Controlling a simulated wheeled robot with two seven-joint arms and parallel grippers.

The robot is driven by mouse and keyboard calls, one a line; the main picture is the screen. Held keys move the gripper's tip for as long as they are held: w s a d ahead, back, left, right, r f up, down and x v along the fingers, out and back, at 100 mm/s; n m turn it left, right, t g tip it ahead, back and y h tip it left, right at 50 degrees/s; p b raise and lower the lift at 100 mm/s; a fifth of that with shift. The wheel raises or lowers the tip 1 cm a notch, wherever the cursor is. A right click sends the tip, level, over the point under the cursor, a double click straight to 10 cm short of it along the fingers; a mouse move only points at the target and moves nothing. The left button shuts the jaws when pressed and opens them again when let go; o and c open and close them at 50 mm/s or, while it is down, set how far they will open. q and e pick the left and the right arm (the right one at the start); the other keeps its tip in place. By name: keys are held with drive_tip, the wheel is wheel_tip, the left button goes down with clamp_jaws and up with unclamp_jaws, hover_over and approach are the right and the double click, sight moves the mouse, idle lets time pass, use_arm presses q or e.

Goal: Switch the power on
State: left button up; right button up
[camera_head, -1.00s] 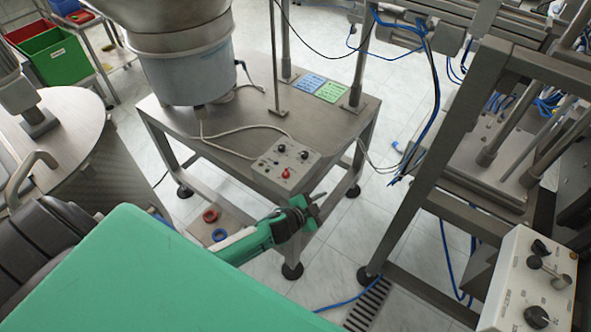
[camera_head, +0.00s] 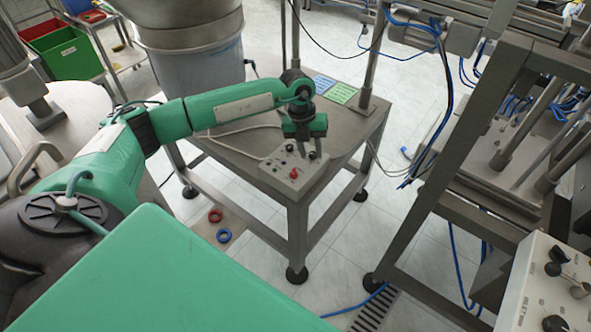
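A grey control box (camera_head: 276,181) with a red knob (camera_head: 293,174) and several small dark knobs sits on the front corner of the metal table (camera_head: 352,131). My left gripper (camera_head: 309,154) points down over the back right part of the box. Its two fingers look apart, with nothing held between them. The fingertips are close to the knobs there; I cannot tell whether they touch, and they hide part of the panel. The knob labels are too small to read. My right gripper is not in view.
A feeder bowl (camera_head: 195,62) stands at the back left of the table. Metal posts rise behind my gripper. A white cable lies on the tabletop. Another panel with black knobs (camera_head: 541,300) is at the lower right, beside a metal frame (camera_head: 447,150).

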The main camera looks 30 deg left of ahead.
use_arm(q)
wheel_tip(320, 180, up, 2)
drive_tip(key=y, duration=0.2)
hover_over(294, 172)
drive_tip(key=shift+n+y, duration=0.3)
wheel_tip(294, 172, down, 14)
drive_tip(key=p, duration=0.3)
drive_tip(key=shift+a+r, duration=0.15)
drive_tip(key=shift+r, duration=0.1)
clamp_jaws()
